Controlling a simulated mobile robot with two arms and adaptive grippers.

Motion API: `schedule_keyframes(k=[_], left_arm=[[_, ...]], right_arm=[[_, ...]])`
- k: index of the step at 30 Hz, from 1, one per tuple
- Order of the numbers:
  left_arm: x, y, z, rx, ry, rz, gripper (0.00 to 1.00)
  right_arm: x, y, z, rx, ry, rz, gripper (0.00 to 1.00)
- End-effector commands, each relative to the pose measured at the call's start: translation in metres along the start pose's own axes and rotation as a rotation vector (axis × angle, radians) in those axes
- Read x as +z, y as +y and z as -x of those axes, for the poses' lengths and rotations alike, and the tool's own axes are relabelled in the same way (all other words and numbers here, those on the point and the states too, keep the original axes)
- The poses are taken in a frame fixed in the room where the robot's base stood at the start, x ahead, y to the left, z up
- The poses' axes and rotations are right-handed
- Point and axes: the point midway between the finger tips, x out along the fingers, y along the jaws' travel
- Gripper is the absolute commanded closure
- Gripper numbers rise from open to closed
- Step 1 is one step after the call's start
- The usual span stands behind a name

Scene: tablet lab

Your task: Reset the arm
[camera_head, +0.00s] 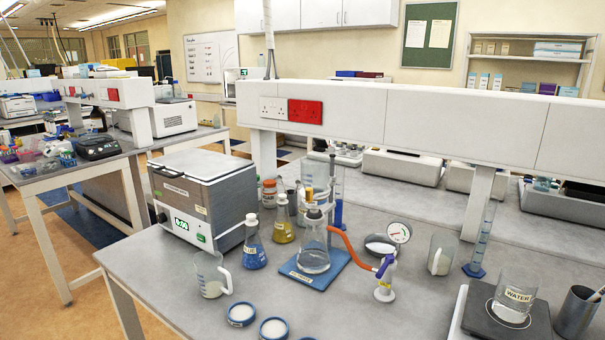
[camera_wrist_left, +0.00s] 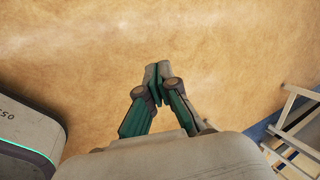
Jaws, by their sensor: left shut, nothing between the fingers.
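My left gripper (camera_wrist_left: 157,82) shows in the left wrist view. Its two fingers meet at the tips and hold nothing. It points down over the tan floor (camera_wrist_left: 90,50), clear of any object. Neither of my arms shows in the head view, and my right gripper is in neither view.
The grey bench (camera_head: 150,268) carries a water bath (camera_head: 205,197), a flask on a blue mat (camera_head: 346,250), a beaker (camera_head: 209,272), a gauge (camera_head: 399,232) and a WATER beaker on a hotplate (camera_head: 480,318). A white frame (camera_wrist_left: 297,108) stands right of the gripper in the wrist view.

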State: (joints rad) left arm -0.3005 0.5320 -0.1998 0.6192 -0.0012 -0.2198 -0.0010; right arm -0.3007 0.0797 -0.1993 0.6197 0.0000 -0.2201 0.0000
Motion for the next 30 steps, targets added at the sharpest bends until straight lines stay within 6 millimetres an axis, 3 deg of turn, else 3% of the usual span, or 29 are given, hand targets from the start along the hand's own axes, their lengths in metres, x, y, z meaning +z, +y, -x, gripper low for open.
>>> schedule_keyframes(k=[1, 6, 9, 13, 15, 19, 30], left_arm=[[-0.011, 0.045, 0.001, 0.053, 0.012, 0.023, 1.00], [-0.045, 0.170, 0.016, 0.203, 0.046, 0.087, 1.00], [-0.066, 0.233, 0.032, 0.282, 0.064, 0.121, 1.00], [-0.088, 0.292, 0.052, 0.358, 0.080, 0.154, 1.00], [-0.096, 0.312, 0.060, 0.384, 0.086, 0.165, 1.00], [-0.103, 0.330, 0.068, 0.407, 0.091, 0.175, 1.00], [-0.103, 0.330, 0.068, 0.408, 0.091, 0.175, 1.00]], right_arm=[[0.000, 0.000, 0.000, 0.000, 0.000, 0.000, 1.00], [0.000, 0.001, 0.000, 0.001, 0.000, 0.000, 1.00], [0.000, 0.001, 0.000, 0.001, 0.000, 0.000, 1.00], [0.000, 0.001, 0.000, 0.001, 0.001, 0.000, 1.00], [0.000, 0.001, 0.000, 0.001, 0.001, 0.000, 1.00], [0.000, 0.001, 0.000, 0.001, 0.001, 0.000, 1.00], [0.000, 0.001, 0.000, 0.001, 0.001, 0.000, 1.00]])
